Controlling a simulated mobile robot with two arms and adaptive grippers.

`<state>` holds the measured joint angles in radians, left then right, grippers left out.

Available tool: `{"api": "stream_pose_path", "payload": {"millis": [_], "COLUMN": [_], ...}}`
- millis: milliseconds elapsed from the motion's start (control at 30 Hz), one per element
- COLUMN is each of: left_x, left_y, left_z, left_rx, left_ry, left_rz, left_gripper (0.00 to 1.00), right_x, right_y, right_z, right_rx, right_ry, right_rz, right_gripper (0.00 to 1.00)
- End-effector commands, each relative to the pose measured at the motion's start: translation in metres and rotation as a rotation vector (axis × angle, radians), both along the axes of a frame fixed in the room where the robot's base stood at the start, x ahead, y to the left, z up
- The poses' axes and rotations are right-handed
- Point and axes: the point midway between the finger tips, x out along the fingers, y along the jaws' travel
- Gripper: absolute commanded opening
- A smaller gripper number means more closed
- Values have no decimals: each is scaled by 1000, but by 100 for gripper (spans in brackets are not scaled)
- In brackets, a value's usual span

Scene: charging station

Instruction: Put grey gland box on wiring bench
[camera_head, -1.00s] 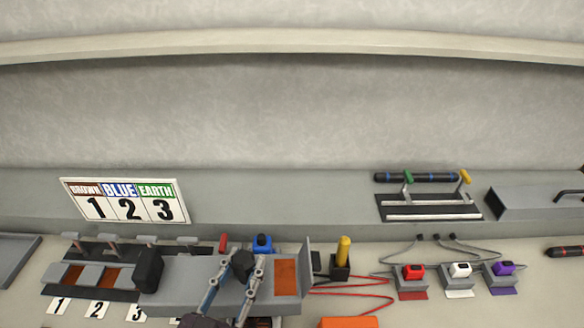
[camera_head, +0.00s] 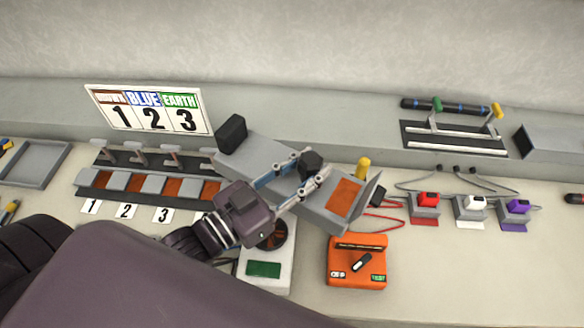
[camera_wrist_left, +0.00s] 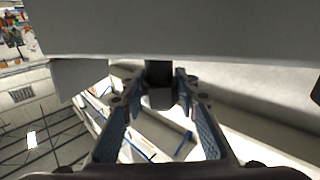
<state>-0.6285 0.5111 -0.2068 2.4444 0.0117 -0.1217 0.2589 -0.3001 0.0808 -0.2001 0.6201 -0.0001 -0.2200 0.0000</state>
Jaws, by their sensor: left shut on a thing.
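The grey gland box (camera_head: 258,152) is a long grey body with a black block at one end and an orange panel and raised flap at the other. My left gripper (camera_head: 309,166) is shut on the black knob at its middle. The box slants down to the right in the head view, seemingly held above the wiring bench (camera_head: 460,270). In the left wrist view its grey body (camera_wrist_left: 200,35) spans the top, with the fingers (camera_wrist_left: 160,95) on either side of the dark knob. My right gripper is not in view.
Behind the box are a numbered sign (camera_head: 150,109) and a row of terminals (camera_head: 150,184). An orange tester (camera_head: 357,262) and a white device with a green screen (camera_head: 264,268) lie below it. Red, white and purple blocks stand at right. The front right bench is clear.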

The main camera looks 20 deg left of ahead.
Motion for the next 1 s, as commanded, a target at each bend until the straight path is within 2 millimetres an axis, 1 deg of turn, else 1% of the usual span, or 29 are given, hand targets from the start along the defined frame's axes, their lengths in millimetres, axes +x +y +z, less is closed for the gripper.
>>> {"api": "stream_pose_path", "payload": {"millis": [33,400,600,1000], "left_x": [3,19,25,35], "left_y": [-5,-39,-53,-74], "left_z": [4,14,18,24], "left_rx": [6,5,3,2], "left_ry": [-9,-9,-8,-9], "left_rz": [-35,-252,-339,-474], "left_gripper": [0,0,0,0], "right_x": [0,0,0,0], "right_y": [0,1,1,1], "right_z": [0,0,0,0], "right_rx": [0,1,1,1], "right_ry": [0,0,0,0], "right_rz": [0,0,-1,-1], "right_gripper": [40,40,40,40]}}
